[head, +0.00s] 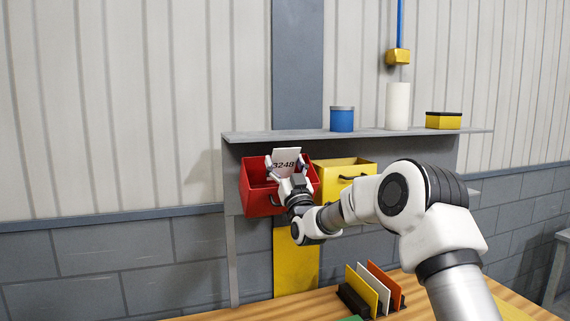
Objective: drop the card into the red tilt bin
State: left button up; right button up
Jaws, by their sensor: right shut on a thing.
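The red tilt bin (257,202) hangs on the left of the rack, tipped open at the top. The white card (286,157), printed with "3248", stands upright at the bin's open mouth. My right gripper (285,168) is shut on the card, with its fingers at the card's sides. The gripper is at the bin's mouth and hides part of the bin's front. The card's lower edge is hidden, so I cannot tell how deep it sits. My left gripper is not in view.
A yellow tilt bin (336,163) stands open right beside the red one. Above is a shelf (290,135) with a blue can (342,119), a white cylinder (398,106) and a yellow box (443,121). Below, a card holder (354,301) with several coloured cards stands on the wooden table (250,308).

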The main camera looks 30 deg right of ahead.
jog(key=o, duration=0.8)
jog(key=v, duration=1.2)
